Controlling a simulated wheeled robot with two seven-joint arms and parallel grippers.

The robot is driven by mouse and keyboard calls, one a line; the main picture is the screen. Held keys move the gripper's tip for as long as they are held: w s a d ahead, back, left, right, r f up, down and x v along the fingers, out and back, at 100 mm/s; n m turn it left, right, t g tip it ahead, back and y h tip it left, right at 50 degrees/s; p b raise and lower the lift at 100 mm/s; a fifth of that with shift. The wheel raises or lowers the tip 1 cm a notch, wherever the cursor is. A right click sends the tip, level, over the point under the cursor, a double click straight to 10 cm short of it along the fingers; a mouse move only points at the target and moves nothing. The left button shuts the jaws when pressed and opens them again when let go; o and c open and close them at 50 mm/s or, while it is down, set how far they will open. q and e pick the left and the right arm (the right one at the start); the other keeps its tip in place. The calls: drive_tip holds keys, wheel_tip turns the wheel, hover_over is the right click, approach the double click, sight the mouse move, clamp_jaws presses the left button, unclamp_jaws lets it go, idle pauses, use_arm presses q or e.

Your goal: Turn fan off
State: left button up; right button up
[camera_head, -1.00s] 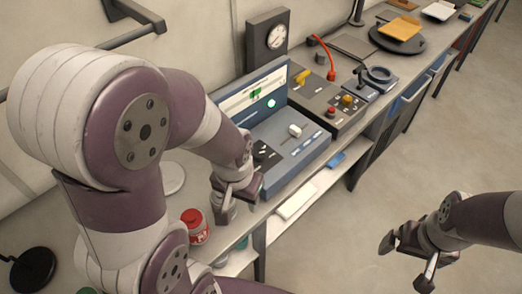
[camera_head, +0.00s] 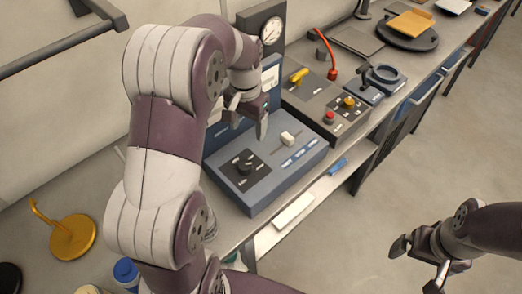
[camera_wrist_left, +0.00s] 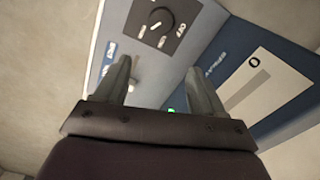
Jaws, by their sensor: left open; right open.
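A blue-grey control console (camera_head: 265,190) stands on the bench, with a black dial plate and round knob (camera_head: 243,163) at its left and a pale slider knob (camera_head: 288,138) at its right. My left gripper (camera_head: 248,118) is open above the console, in front of its upright display panel, which my arm partly hides. In the left wrist view, the open fingers (camera_wrist_left: 160,82) point toward the console, with the dial (camera_wrist_left: 160,22) beyond them and the display panel (camera_wrist_left: 265,90) at right. My right gripper (camera_head: 412,268) is open and empty over the floor. I cannot pick out a fan.
A grey box with a red button (camera_head: 329,117) and yellow knobs stands right of the console. A gauge (camera_head: 271,30) stands behind. A yellow stand (camera_head: 72,237) and blue-capped jar (camera_head: 126,272) are at the left.

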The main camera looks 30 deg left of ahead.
sight(245, 164)
use_arm(q)
drive_tip(key=s+f+b, duration=0.2)
drive_tip(key=s+b, duration=0.1)
drive_tip(key=shift+s+f, duration=0.1)
drive_tip(key=shift+f, duration=0.3)
drive_tip(key=shift+s+f+p, duration=0.5)
drive_tip(key=shift+p, duration=0.1)
drive_tip(key=f, duration=0.2)
drive_tip(key=w+f, duration=0.1)
drive_tip(key=f, duration=0.2)
drive_tip(key=f+p, duration=0.1)
drive_tip(key=f, duration=0.1)
drive_tip(key=shift+w+f, duration=0.15)
drive_tip(key=shift+w, duration=0.25)
drive_tip(key=shift+s+f, duration=0.3)
drive_tip(key=shift+s, duration=0.15)
drive_tip(key=shift+w, duration=0.1)
use_arm(e)
drive_tip(key=shift+s+a+f, duration=0.1)
drive_tip(key=shift+s+f, duration=0.05)
drive_tip(key=shift+s, duration=0.45)
drive_tip(key=shift+s+f, duration=0.1)
drive_tip(key=shift+s, duration=0.45)
use_arm(q)
drive_tip(key=shift+w+f, duration=0.1)
drive_tip(key=shift+w, duration=0.05)
drive_tip(key=c, duration=1.1)
use_arm(e)
drive_tip(key=shift+w, duration=0.1)
